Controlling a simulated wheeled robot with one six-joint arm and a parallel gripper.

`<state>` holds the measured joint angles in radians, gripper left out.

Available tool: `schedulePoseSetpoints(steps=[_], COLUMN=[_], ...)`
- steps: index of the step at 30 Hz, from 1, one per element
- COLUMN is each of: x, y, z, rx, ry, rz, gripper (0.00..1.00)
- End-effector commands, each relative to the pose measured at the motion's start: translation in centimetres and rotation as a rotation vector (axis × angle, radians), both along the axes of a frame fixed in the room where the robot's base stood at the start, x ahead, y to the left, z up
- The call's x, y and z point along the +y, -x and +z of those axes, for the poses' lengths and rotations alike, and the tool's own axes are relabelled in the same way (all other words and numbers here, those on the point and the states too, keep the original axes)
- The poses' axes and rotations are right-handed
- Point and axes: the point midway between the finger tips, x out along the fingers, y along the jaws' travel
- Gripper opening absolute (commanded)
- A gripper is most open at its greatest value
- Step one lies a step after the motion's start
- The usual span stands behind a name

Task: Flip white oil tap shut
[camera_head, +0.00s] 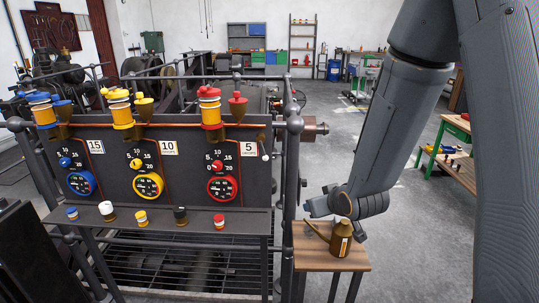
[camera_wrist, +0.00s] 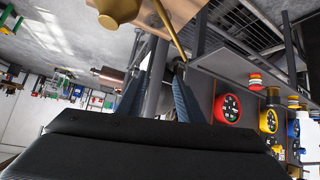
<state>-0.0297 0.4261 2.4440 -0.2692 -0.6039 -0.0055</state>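A small tap lever with a white ball end (camera_head: 265,156) hangs down at the right edge of the dark gauge panel (camera_head: 110,145), beside the "5" label. I take it for the white oil tap; its exact setting is too small to tell. My gripper (camera_head: 312,207) is to the right of the panel and lower than the lever, apart from it, above the small wooden stand. In the wrist view my gripper (camera_wrist: 160,78) has its two fingers spread with nothing held between them. I cannot make out the white lever in the wrist view.
A brass oil can (camera_head: 341,238) stands on the wooden stand (camera_head: 312,262) just below my gripper. Three gauges, blue, yellow and red (camera_head: 222,188), line the panel, with oilers above. Several capped jars sit on the shelf (camera_head: 245,224). A grey post (camera_head: 291,170) stands between panel and gripper.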

Motion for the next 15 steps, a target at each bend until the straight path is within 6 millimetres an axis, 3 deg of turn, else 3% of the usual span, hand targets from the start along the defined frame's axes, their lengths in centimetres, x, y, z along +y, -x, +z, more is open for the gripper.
schedulePoseSetpoints(steps=[6, 9, 15], x=[5.4, 7.4, 9.4], y=[-3.0, -3.2, -2.6], z=[4.1, 6.0, 8.6], rx=[-0.313, -0.434, -0.588], ry=[-0.131, -0.201, -0.303], rz=[0.152, 0.205, 0.264], gripper=[0.34, 0.34, 0.34])
